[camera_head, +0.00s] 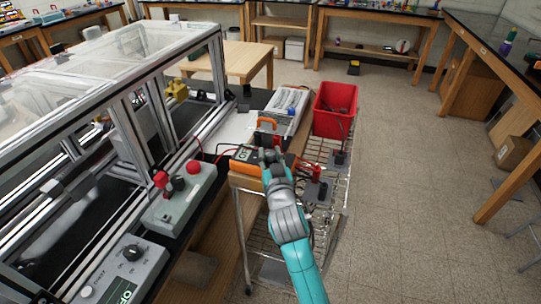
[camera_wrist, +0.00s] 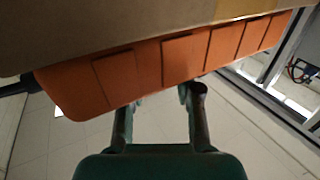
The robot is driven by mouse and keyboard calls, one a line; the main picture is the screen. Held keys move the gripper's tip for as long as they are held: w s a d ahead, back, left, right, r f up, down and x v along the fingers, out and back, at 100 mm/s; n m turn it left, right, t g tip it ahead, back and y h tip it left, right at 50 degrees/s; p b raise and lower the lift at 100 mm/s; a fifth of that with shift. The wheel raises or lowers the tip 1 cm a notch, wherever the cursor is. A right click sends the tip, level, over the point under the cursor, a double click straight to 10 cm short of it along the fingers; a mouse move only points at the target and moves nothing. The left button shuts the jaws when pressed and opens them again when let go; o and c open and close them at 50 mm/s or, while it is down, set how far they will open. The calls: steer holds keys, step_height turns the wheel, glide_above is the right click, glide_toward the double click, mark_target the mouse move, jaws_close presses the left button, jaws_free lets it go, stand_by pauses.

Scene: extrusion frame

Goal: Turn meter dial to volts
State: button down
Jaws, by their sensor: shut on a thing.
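The meter (camera_head: 250,168) is an orange and dark box on the cart beside the frame. A light display with dark lettering shows on its top, left of my gripper. My gripper (camera_head: 268,157) comes in from the front right and sits over the meter's top. The dial is hidden behind my fingers in the head view. In the wrist view, the meter's orange side (camera_wrist: 150,72) crosses the picture, and my gripper (camera_wrist: 158,92) reaches to its edge with the fingers some way apart. The fingertips are partly hidden there. My gripper is shut on the dial.
A red bin (camera_head: 335,108) and a white tray (camera_head: 287,108) stand behind the meter. Red and black leads hang over the wire cart (camera_head: 335,200). A grey box with red and black knobs (camera_head: 180,200) and the clear-walled extrusion frame stand left.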

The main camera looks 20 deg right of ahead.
steer(key=shift+w+a+m+g+h, duration=0.1)
steer(key=shift+m+g+h, duration=0.35)
steer(key=shift+m+h, duration=0.6)
steer(key=shift+a+m+g+h, duration=0.15)
steer(key=shift+m+g+h, duration=0.45)
steer(key=shift+h, duration=0.8)
steer(key=shift+w+a+m+g+h, duration=0.1)
steer(key=shift+m+g+h, duration=0.25)
steer(key=shift+m+h, duration=0.75)
steer(key=m+g+h, duration=0.4)
steer(key=g+h, duration=0.1)
steer(key=shift+w+m+g+h, duration=0.1)
steer(key=shift+m+g+h, duration=0.25)
steer(key=shift+g, duration=0.05)
steer(key=shift+f+m+g, duration=0.1)
steer(key=shift+m+g, duration=0.2)
steer(key=shift+g, duration=0.1)
steer(key=c, duration=0.8)
jaws_free()
steer(key=shift+o, duration=0.2)
steer(key=shift+a, duration=0.1)
steer(key=v, duration=1.2)
steer(key=shift+f, duration=0.2)
